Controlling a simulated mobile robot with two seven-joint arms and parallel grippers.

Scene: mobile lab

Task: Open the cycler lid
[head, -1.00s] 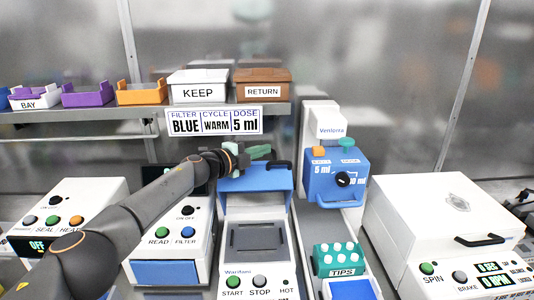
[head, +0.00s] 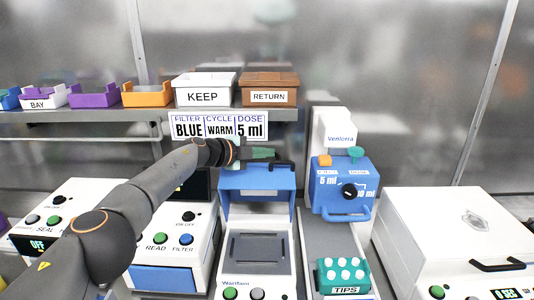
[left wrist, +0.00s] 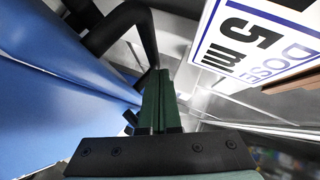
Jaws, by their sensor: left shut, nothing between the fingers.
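The cycler (head: 257,250) stands in the middle of the bench, a white box with a dark recessed plate on top and front buttons. Its blue lid (head: 257,183) is raised and stands up at the back of the box. A black handle (head: 284,166) is on the lid's top edge. My left gripper (head: 268,153) has green fingers and is just above the lid's top edge, beside the handle. In the left wrist view the fingers (left wrist: 158,98) are closed together and empty, with the blue lid (left wrist: 50,90) and black handle (left wrist: 125,30) to their left. My right gripper is not in view.
A sign (head: 218,126) reading BLUE, WARM, 5 ml hangs just behind my left gripper, below the shelf with boxes. A blue dispenser (head: 343,188) and teal tips rack (head: 343,274) are right of the cycler. A reader (head: 172,245) is on its left.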

